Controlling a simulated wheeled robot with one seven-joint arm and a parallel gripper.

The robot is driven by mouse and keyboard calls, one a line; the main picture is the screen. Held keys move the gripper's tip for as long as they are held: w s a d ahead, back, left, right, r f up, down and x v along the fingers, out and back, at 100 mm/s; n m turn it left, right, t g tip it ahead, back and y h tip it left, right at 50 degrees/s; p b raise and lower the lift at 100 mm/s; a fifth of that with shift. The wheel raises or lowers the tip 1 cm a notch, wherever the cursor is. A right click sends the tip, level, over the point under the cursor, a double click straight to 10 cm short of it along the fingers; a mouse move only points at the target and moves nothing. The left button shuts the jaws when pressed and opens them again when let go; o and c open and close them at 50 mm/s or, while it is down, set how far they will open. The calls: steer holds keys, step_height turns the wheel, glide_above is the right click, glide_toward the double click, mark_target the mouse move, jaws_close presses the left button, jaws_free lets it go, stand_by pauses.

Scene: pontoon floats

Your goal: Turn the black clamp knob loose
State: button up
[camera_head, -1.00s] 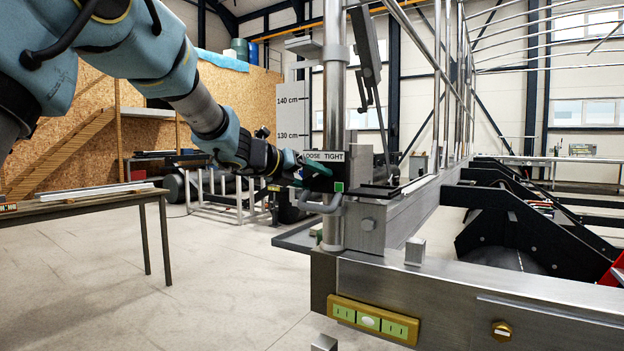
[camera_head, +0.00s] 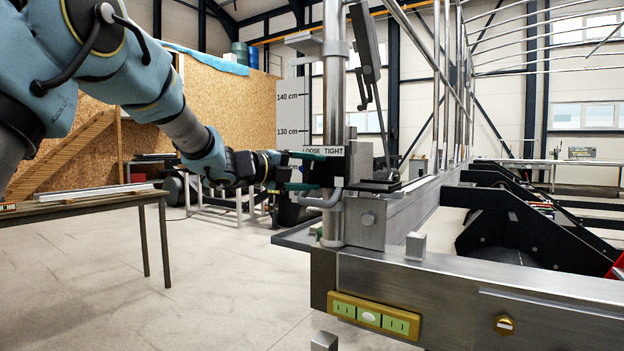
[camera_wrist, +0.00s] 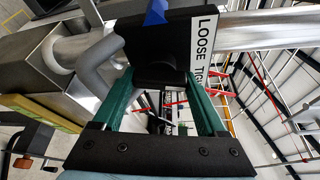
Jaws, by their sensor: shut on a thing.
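The black clamp knob (camera_wrist: 160,72) sits between the two green fingers of my gripper (camera_wrist: 159,85) in the wrist view, in front of a black plate. My gripper is shut on the knob. A blue pointer (camera_wrist: 156,12) shows at the plate's top edge. A white label reading LOOSE and TIGHT (camera_wrist: 204,45) runs along the plate's right side. In the head view my gripper (camera_head: 306,171) reaches the clamp from the left, one finger above the other. The label (camera_head: 326,152) shows partly above the fingers. The knob itself is hard to make out there.
The clamp sits on an upright steel post (camera_head: 334,90) with a bent grey handle (camera_head: 320,200) just below my gripper. A steel beam (camera_head: 440,285) with a yellow level (camera_head: 372,316) lies below. A table (camera_head: 95,208) stands left. The floor between is clear.

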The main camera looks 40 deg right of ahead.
steer(key=n+h+b, duration=0.1)
steer(key=n+b, duration=0.1)
steer(key=n, duration=0.1)
steer(key=shift+f+g, duration=0.15)
steer(key=shift+g, duration=0.15)
steer(key=n+h+b, duration=0.2)
steer(key=n+b, duration=0.1)
steer(key=n, duration=0.2)
steer(key=shift+t+b, duration=0.4)
steer(key=n+b, duration=0.1)
steer(key=n, duration=0.1)
steer(key=n+t+h+b, duration=0.1)
steer(key=n+b, duration=0.1)
steer(key=n, duration=0.1)
steer(key=shift+h, duration=0.3)
steer(key=shift+r+n+t+b, duration=0.25)
steer(key=shift+n+t+b, duration=0.65)
steer(key=shift+n, duration=0.6)
steer(key=shift+t+h, duration=0.3)
steer(key=o, duration=1.1)
